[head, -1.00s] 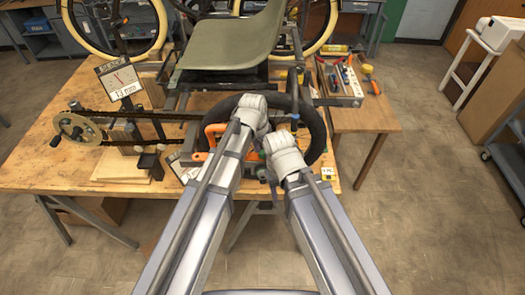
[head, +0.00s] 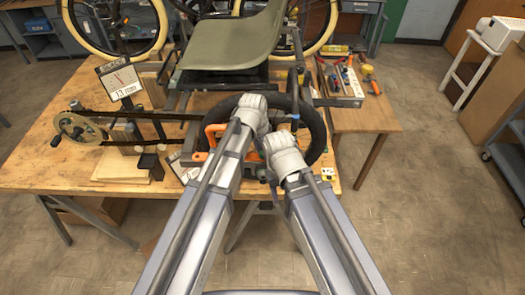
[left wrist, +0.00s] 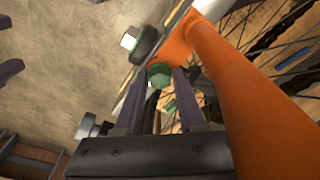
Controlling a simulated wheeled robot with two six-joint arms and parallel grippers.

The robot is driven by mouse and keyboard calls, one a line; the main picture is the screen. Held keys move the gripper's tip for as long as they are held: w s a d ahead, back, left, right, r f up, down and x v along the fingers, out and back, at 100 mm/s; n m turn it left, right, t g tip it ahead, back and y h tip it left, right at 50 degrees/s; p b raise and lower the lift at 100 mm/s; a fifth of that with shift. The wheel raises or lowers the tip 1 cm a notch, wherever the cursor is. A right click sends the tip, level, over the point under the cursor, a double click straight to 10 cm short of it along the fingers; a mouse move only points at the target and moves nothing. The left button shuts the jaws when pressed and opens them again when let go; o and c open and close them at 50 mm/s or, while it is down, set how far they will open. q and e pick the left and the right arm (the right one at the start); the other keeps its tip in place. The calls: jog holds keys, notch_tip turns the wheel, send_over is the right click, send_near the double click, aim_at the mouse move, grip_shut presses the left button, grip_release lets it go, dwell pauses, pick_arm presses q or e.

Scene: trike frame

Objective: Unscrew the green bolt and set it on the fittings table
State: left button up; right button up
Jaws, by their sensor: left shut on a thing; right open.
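In the left wrist view my left gripper (left wrist: 160,98) has its two purple fingers closed on a green bolt (left wrist: 160,75), whose head shows between the fingertips beside an orange frame tube (left wrist: 232,85). I cannot tell how far the bolt is threaded in. In the head view my left gripper (head: 252,106) is at the trike's wheel; its fingers are hidden by the wrist. My right gripper (head: 282,152) is just below and right of it, open, its fingers mostly hidden. The fittings table (head: 365,122) stands at the right of the workbench.

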pick_arm(q)
jog(key=n, duration=0.5)
jog(key=shift+d+y, duration=0.1)
jog(key=shift+y, duration=0.2)
jog(key=shift+r, duration=0.2)
jog(key=shift+r+p, duration=2.05)
jog(key=shift+p, duration=0.25)
jog(key=shift+s, duration=0.1)
